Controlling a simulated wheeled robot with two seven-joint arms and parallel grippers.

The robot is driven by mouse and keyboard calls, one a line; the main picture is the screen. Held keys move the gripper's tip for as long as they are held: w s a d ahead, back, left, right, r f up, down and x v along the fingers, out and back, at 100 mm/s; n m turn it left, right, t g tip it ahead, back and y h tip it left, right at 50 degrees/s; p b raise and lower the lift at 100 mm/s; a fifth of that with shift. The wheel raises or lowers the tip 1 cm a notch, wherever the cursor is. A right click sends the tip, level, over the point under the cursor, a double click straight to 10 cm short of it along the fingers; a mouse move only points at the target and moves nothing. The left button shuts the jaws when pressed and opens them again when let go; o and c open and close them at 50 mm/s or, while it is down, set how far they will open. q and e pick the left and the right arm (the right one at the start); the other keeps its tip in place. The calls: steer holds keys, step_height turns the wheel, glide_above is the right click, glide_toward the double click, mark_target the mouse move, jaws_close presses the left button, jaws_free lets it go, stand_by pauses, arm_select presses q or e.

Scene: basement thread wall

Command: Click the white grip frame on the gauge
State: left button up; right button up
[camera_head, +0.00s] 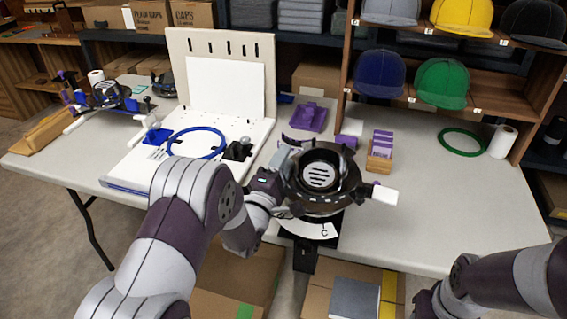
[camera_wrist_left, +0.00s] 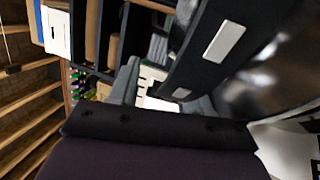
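A dark round frame (camera_head: 320,178) with a slotted light disc in its middle sits at the front edge of the table. A white grip block (camera_head: 383,194) sticks out on its right side. A white plate (camera_head: 310,229) marked C shows below it, above a black bracket (camera_head: 305,257). My left gripper (camera_head: 284,158) is at the left side of the round frame. In the left wrist view its grey fingers (camera_wrist_left: 165,95) stand apart, and a dark band with white pads (camera_wrist_left: 210,60) passes close by the right finger. Contact is unclear. My right gripper is not in view.
A white board (camera_head: 130,168) with a blue ring (camera_head: 197,142) lies left. A second dark frame (camera_head: 106,94) stands far left. A wooden card holder (camera_head: 380,153), a purple tray (camera_head: 309,117) and a green ring (camera_head: 461,142) stand behind. The right front table is clear.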

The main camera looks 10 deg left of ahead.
arm_select(q)
steer(key=shift+f, duration=0.3)
